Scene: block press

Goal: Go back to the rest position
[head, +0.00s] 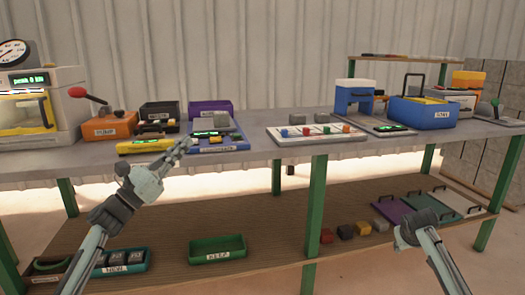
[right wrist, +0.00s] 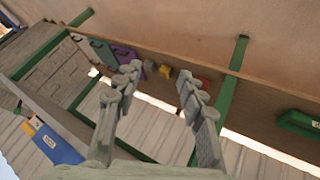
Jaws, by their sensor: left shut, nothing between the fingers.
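My left gripper (head: 181,148) is shut and empty. Its fingers reach up to the front edge of the workbench (head: 262,152), in front of the yellow device (head: 137,147) and the blue-based device (head: 212,150). I cannot tell whether it touches either one. My right arm comes in at the lower right in the head view, in front of the lower shelf, and its fingers are hard to make out there. In the right wrist view my right gripper (right wrist: 158,75) is open, with its fingers apart and nothing between them.
A white board with coloured knobs (head: 310,134) and a blue bin (head: 420,113) stand on the bench. The lower shelf (head: 285,240) holds a green tray (head: 217,250), several small blocks and panels. Green legs (head: 317,205) support the bench. The floor in front is clear.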

